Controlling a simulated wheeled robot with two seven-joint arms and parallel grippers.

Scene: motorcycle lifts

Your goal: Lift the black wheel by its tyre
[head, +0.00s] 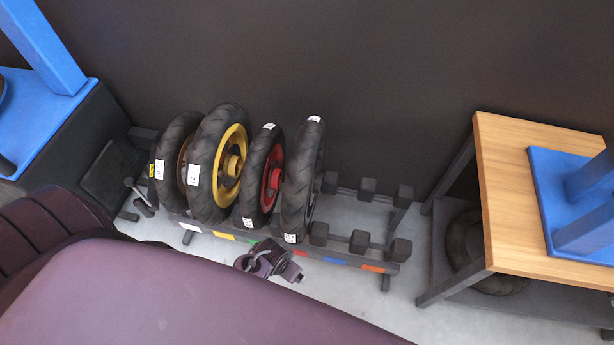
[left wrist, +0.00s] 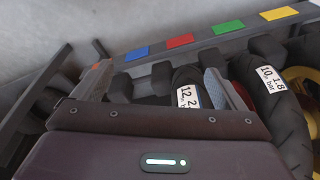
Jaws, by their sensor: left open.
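The black wheel (head: 301,180) stands upright at the right end of the row of wheels on the rack. It has a dark tyre with white labels, and its rim is mostly hidden edge-on. My left gripper (head: 268,260) is low in front of the rack, below and slightly left of the black wheel. In the left wrist view its jaws (left wrist: 160,82) are apart, with a tyre labelled "12, 2." (left wrist: 187,97) showing between them, nearer the right finger. That tyre seems to be the black wheel's; contact cannot be told. My right gripper is not in view.
Left of the black wheel stand a red-rimmed wheel (head: 264,176), a yellow-rimmed wheel (head: 217,165) and another wheel (head: 172,158). Empty posts (head: 361,240) lie to its right on the rack. A wooden-topped table (head: 505,190) stands at the right, a blue lift at the left.

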